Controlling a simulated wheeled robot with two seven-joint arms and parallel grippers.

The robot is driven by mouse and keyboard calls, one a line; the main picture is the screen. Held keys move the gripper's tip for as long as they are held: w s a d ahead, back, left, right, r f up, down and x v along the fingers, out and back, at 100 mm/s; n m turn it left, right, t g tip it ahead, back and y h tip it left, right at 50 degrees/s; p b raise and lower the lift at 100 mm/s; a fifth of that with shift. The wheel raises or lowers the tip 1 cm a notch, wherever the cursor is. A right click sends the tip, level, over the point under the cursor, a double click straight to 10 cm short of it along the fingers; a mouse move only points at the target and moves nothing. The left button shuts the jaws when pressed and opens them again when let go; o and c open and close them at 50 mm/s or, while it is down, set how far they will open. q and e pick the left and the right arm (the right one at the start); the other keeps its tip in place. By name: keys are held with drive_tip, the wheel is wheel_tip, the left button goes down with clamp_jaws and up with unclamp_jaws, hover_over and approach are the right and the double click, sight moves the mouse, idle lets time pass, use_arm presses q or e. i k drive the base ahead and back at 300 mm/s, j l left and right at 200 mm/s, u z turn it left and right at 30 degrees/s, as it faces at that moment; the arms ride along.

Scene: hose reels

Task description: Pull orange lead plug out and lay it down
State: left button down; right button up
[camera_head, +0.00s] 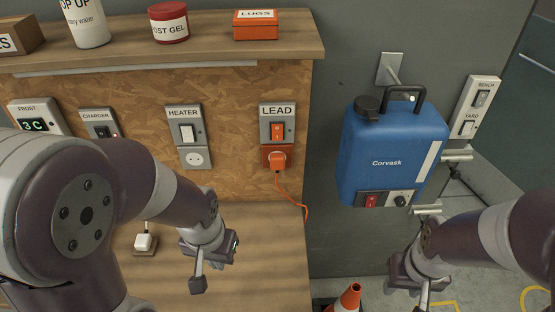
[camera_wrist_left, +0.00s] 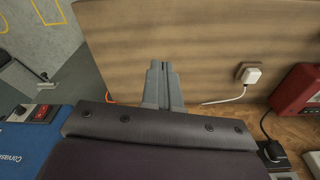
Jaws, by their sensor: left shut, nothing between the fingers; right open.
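The orange lead plug (camera_head: 277,158) sits in the orange socket below the orange switch (camera_head: 277,131) on the grey plate marked LEAD. Its thin orange cord (camera_head: 292,197) hangs down and curves right past the bench edge. My left gripper (camera_head: 198,284) is low over the bench, below and left of the plug and apart from it. In the left wrist view its fingers (camera_wrist_left: 164,82) are together with nothing between them. My right gripper (camera_head: 424,298) is at the lower right, below the blue container and away from the plug. It is open; its fingertips are partly cut off.
A blue Corvask container (camera_head: 385,150) hangs on the wall right of the LEAD plate. HEATER (camera_head: 188,130) and CHARGER (camera_head: 102,125) plates are to the left. A shelf (camera_head: 160,48) overhangs them. A white plug (camera_head: 144,242) is on the bench. An orange cone (camera_head: 349,297) stands below.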

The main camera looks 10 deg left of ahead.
sight(276, 160)
drive_tip(key=i+l+u, duration=0.1)
drive_tip(key=l+u, duration=0.15)
drive_tip(key=i+l+u, duration=0.1)
drive_tip(key=l+u, duration=0.15)
drive_tip(key=l, duration=0.2)
drive_tip(key=l+u, duration=0.25)
drive_tip(key=l, duration=0.15)
drive_tip(key=i, duration=0.05)
